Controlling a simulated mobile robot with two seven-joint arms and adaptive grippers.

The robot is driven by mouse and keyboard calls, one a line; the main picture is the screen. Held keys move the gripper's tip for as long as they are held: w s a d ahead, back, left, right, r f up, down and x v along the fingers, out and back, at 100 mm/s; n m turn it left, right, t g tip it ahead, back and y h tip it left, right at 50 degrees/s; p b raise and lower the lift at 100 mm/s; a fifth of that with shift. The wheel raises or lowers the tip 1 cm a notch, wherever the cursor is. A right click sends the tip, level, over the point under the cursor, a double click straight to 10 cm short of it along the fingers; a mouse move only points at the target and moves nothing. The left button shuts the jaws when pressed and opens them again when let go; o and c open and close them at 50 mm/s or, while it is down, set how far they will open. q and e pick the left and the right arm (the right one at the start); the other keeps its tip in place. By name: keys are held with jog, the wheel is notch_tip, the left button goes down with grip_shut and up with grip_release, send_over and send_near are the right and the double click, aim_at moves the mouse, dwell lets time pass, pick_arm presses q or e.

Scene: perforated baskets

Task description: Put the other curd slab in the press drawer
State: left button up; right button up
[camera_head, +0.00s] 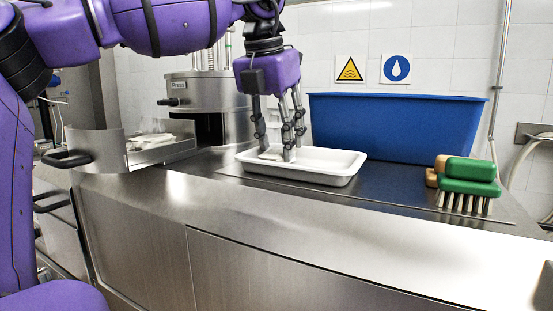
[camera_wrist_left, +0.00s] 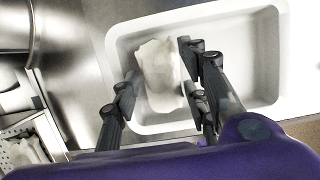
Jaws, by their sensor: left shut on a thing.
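A pale curd slab (camera_wrist_left: 160,76) lies in the left part of the white tray (camera_wrist_left: 232,118), between the fingers of my left gripper (camera_wrist_left: 160,88). In the head view my left gripper (camera_head: 278,150) reaches straight down into the tray (camera_head: 335,172) and is shut on the slab, which is mostly hidden by the fingers. The press drawer (camera_head: 170,152) is pulled out at the left, with a dark handle on its front. Another whitish slab (camera_head: 150,139) lies in the drawer; it also shows in the left wrist view (camera_wrist_left: 28,151). My right gripper is not in view.
The steel press (camera_head: 208,93) stands behind the drawer. A large blue tub (camera_head: 395,128) stands behind the tray. Green brushes (camera_head: 468,187) sit at the right of the counter (camera_head: 330,222). The counter's front strip is clear.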

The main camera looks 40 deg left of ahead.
aim_at(278, 150)
pick_arm(q)
jog(key=shift+c, duration=1.1)
jog(key=shift+r, duration=0.15)
jog(key=shift+r, duration=1.2)
jog(key=shift+r+p, duration=0.5)
jog(key=shift+r, duration=2.2)
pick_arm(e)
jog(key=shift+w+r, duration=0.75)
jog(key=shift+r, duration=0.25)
